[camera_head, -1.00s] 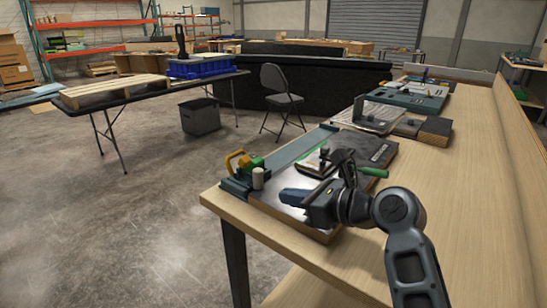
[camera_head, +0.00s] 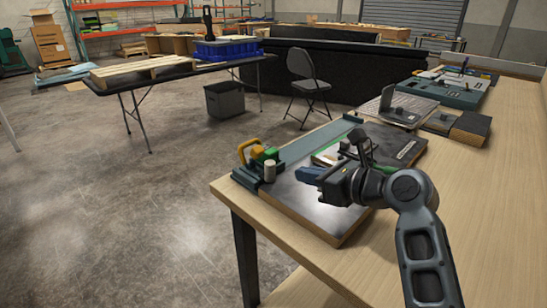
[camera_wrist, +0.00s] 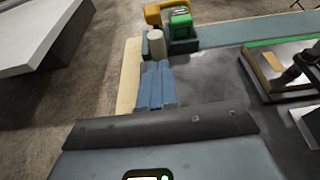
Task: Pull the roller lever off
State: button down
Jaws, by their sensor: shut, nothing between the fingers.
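A cream upright cylinder (camera_head: 269,170), which may be the roller, stands at the near left corner of the dark board, beside a green block (camera_head: 271,154) and a yellow curved part (camera_head: 248,150). In the wrist view the cylinder (camera_wrist: 156,44) is just beyond my fingertips, with the green block (camera_wrist: 181,22) and yellow part (camera_wrist: 160,13) behind it. My gripper (camera_head: 309,173) has blue fingers, shut and empty, pointing toward the cylinder from its right. In the wrist view the fingers (camera_wrist: 157,72) appear short of the cylinder; contact cannot be told.
The dark board (camera_head: 310,215) lies on the wooden workbench (camera_head: 450,190), with a grey-teal rail (camera_head: 315,140) along its far-left edge. A device with a green edge (camera_wrist: 285,62) is right of my fingers. More panels (camera_head: 445,90) lie farther along. Open floor is left.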

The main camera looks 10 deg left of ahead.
aim_at(262, 154)
jog(key=x, duration=0.7)
jog(key=shift+w+a+r, duration=0.5)
jog(key=shift+w+a, duration=0.2)
jog(key=shift+a, duration=0.2)
jog(key=shift+w+a+r, duration=0.35)
jog(key=shift+w+a, duration=0.1)
jog(key=shift+a, duration=0.15)
jog(key=shift+w+r+p, duration=0.1)
jog(key=shift+r+p, duration=0.15)
jog(key=shift+p, duration=0.15)
